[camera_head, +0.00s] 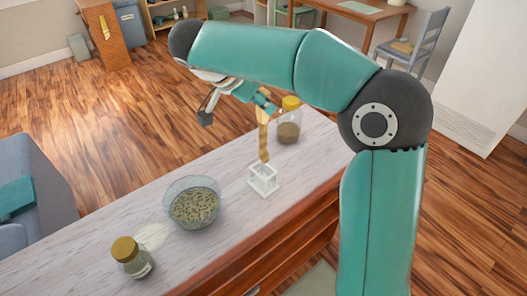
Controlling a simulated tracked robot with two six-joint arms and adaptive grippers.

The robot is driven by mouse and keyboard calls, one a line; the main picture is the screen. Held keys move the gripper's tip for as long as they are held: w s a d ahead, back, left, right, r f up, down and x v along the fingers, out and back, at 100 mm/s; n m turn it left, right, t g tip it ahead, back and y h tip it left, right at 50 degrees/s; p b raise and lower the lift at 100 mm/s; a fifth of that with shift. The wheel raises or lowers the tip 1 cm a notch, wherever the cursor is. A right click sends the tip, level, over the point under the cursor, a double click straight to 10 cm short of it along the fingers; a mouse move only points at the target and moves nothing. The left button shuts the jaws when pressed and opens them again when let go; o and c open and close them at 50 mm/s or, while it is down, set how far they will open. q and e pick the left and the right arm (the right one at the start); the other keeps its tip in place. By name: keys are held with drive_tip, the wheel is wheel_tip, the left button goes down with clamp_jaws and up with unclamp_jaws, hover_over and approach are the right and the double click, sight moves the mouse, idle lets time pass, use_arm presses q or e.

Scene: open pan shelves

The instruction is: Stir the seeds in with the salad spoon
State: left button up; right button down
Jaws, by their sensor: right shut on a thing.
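A wooden salad spoon (264,142) stands upright, its lower end in or just over a small white open-frame holder (264,182) on the counter; I cannot tell which. My right gripper (262,106) is shut on the spoon's upper end, partly hidden below my teal arm. A clear glass bowl (192,204) holding a greenish-brown speckled mix with seeds stands on the counter, left of the holder. My left gripper is not in view.
A gold-lidded jar (131,258) stands at the front left of the bowl. A yellow-lidded jar (289,122) with brown contents stands behind the holder. The pale counter (225,250) has free room in front of the bowl. A blue-grey sofa (32,190) is at left.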

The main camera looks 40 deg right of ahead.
sight(262, 91)
drive_tip(key=shift+r, duration=0.1)
idle(0.3)
drive_tip(key=shift+r+p, duration=1.25)
drive_tip(key=shift+r, duration=0.45)
drive_tip(key=w+a+r+n+p, duration=0.1)
drive_tip(key=w+a+p, duration=0.1)
drive_tip(key=a+p, duration=0.4)
drive_tip(key=w+a+r+n+t+y+p, duration=0.1)
drive_tip(key=w+a+r+p, duration=0.1)
drive_tip(key=a+p, duration=0.4)
drive_tip(key=w+a, duration=0.1)
drive_tip(key=a, duration=0.4)
drive_tip(key=shift+w+a+y, duration=0.2)
drive_tip(key=shift+w+y, duration=0.1)
drive_tip(key=shift+w, duration=0.05)
